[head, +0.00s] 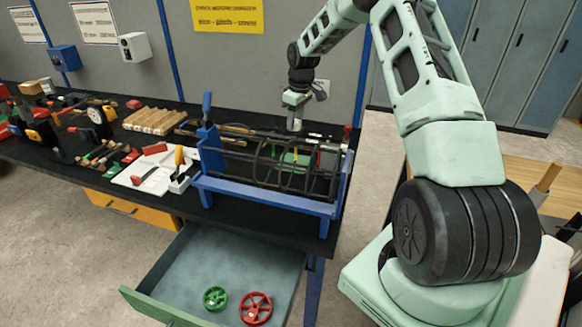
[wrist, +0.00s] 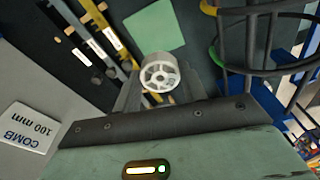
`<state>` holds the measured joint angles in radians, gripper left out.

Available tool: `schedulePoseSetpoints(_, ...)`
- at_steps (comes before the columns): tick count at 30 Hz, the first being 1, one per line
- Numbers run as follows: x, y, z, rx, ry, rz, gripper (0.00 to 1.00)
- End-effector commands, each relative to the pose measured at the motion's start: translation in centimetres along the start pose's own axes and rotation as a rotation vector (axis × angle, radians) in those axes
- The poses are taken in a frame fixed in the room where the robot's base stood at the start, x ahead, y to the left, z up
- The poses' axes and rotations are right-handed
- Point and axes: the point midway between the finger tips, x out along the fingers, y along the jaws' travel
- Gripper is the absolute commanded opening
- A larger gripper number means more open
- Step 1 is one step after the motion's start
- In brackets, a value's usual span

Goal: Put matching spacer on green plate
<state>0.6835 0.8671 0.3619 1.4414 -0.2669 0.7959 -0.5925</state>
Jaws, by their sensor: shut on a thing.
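My gripper (wrist: 160,82) is shut on a white spoked spacer wheel (wrist: 159,72), which sits between the fingertips in the wrist view. A flat green plate (wrist: 155,27) lies beyond the spacer, apart from it. In the head view my gripper (head: 294,112) points down behind the rebar cage (head: 265,165), above the green plate (head: 295,159), which shows partly through the bars. A green spacer wheel (head: 215,298) and a red, larger one (head: 256,308) lie in the open drawer.
The cage sits in a blue stand (head: 265,198) on the black bench; its bars (wrist: 228,62) are close on the right in the wrist view. Several bars in a rack (wrist: 88,42) lie at left. Tools crowd the bench's left.

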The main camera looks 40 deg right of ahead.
Motion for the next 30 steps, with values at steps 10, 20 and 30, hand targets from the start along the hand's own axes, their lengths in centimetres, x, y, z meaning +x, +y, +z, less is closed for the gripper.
schedulePoseSetpoints(10,5.7,-0.1,0.7,-0.001,-0.001,-0.002,0.20)
schedulePoseSetpoints(20,10.2,-0.1,1.2,-0.001,0.000,-0.001,0.20)
schedulePoseSetpoints(30,14.3,-0.1,1.8,0.000,-0.001,-0.001,0.20)
